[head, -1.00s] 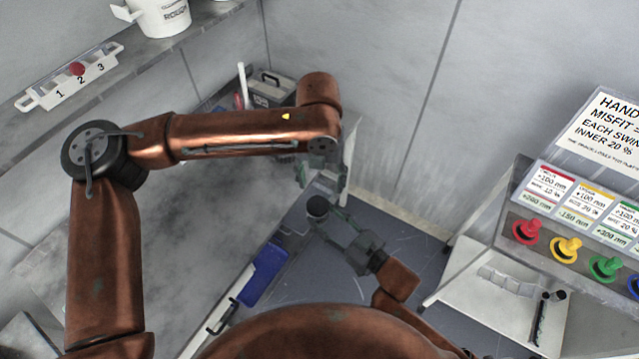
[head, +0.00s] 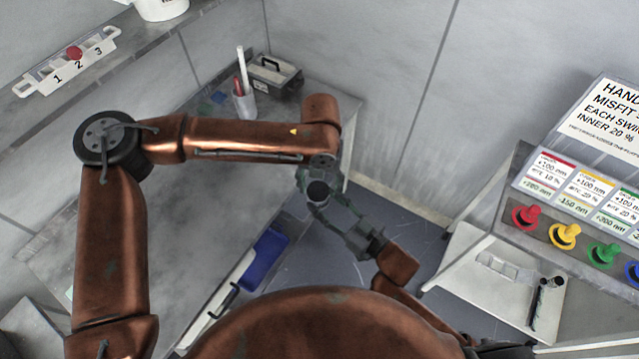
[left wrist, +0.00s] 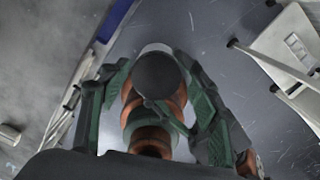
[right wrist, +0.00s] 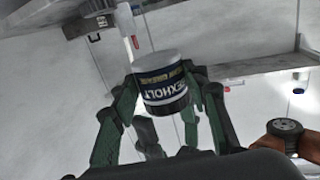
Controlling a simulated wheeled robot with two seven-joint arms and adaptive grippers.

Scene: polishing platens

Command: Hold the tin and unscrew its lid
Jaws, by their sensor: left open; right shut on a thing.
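The tin (right wrist: 165,82) is a small cylinder with a white band and a dark label with pale lettering, seen upside down in the right wrist view. Its dark round end (left wrist: 158,76) faces the left wrist camera, and the tin also shows in the head view (head: 318,191). My right gripper (head: 332,208) is shut on the tin, holding it in the air above the floor. My left gripper (left wrist: 152,68) is open, its fingers on either side of the tin's dark end. I cannot tell whether they touch it. In the head view, the left gripper (head: 318,178) is partly hidden.
A grey bench (head: 190,240) lies left, with a pen cup (head: 244,104) and toolbox (head: 272,76) at its back. A blue item (head: 264,256) lies by its front edge. A panel with coloured knobs (head: 563,236) stands right, above a white stand (head: 500,285).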

